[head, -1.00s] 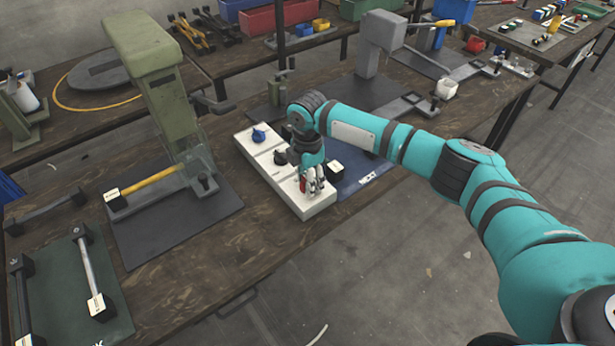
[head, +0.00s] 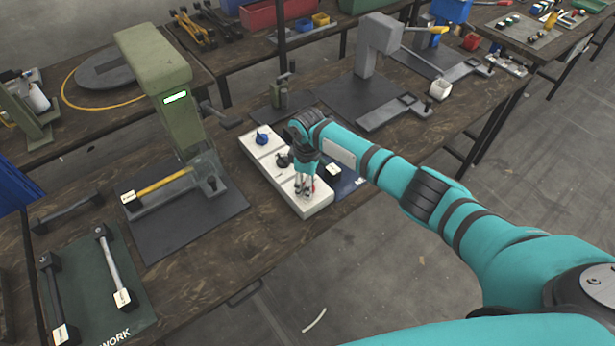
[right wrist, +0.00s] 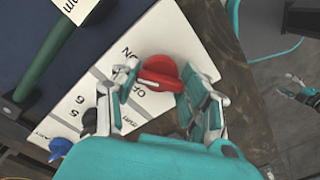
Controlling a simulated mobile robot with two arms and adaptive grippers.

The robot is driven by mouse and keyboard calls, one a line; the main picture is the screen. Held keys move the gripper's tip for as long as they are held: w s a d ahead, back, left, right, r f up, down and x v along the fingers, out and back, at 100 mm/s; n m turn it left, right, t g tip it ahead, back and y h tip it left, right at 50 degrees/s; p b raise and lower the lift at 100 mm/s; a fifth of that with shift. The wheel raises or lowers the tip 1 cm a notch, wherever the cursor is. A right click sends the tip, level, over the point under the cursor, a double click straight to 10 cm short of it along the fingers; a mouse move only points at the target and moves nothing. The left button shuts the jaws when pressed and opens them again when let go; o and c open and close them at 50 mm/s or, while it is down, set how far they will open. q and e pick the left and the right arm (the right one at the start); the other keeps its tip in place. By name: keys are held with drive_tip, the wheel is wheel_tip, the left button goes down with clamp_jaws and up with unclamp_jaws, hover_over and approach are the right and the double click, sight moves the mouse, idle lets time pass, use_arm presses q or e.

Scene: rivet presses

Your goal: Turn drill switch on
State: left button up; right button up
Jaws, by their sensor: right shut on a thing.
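A white switch panel (head: 307,210) lies on the workbench, with a blue knob (head: 263,138), a black knob (head: 283,161) and a red switch knob. The red knob (right wrist: 160,72) shows in the right wrist view beside ON and OFF lettering. The green press (head: 160,75) stands left of the panel with a lit green display (head: 175,97). A gripper-like part (right wrist: 300,88), perhaps my left, shows small at the right wrist view's edge.
A grey press (head: 378,45) stands behind.

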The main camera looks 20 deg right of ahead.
drive_tip(key=shift+r+m+p, duration=0.15)
drive_tip(key=shift+m+p, duration=0.6)
drive_tip(key=shift+m, duration=0.55)
drive_tip(key=shift+w, duration=0.1)
drive_tip(key=o, duration=1.2)
drive_tip(key=shift+c, duration=0.2)
wheel_tip(320, 180, up, 12)
